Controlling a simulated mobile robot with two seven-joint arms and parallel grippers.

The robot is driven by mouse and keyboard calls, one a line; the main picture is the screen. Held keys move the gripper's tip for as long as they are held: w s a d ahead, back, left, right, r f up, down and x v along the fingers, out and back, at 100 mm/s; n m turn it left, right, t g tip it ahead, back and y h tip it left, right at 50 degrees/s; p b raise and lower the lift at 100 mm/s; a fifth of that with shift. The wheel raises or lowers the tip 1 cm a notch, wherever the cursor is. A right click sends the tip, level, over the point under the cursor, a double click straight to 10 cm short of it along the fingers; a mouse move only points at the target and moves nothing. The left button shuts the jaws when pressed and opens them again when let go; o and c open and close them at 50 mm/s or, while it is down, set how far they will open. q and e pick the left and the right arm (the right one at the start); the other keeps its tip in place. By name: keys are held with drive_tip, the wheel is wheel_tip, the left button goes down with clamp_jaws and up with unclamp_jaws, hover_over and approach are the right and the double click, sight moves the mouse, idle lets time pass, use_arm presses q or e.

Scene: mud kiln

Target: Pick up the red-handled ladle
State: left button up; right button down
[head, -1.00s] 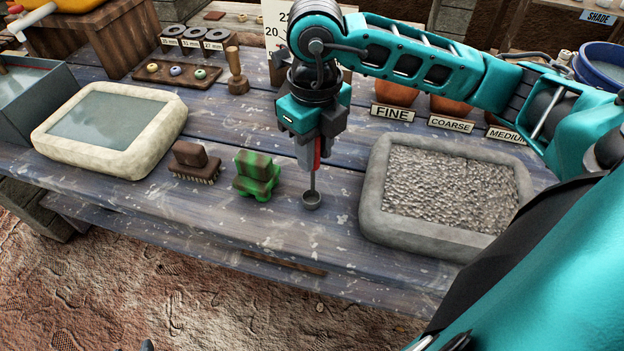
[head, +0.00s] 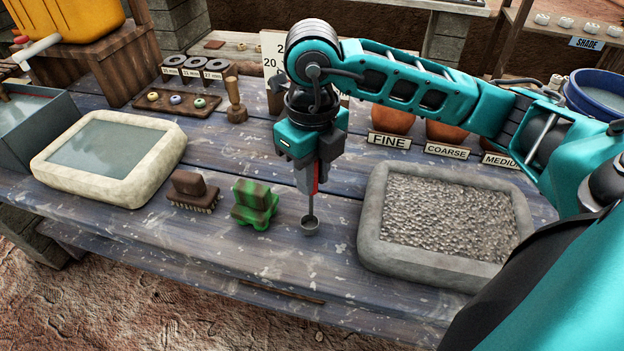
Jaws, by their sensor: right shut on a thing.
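The red-handled ladle (head: 310,224) hangs upright in the head view, its small grey cup at the bottom, low over or touching the blue-grey plank table (head: 230,285). My right gripper (head: 308,180) points down and is shut on the ladle's red handle, of which only a strip shows beside the fingers. I cannot tell whether the cup is clear of the table. My left gripper is not in view.
A green block (head: 254,204) and a brown brush (head: 192,190) stand left of the ladle. A stone tray of gravel (head: 372,240) lies to the right. A pale water basin (head: 165,170) is at left. The table front is mostly clear.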

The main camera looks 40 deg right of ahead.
wheel_tip(320, 180, up, 19)
drive_tip(key=p, duration=0.4)
drive_tip(key=shift+f, duration=0.1)
drive_tip(key=c, duration=1.5)
unclamp_jaws()
clamp_jaws()
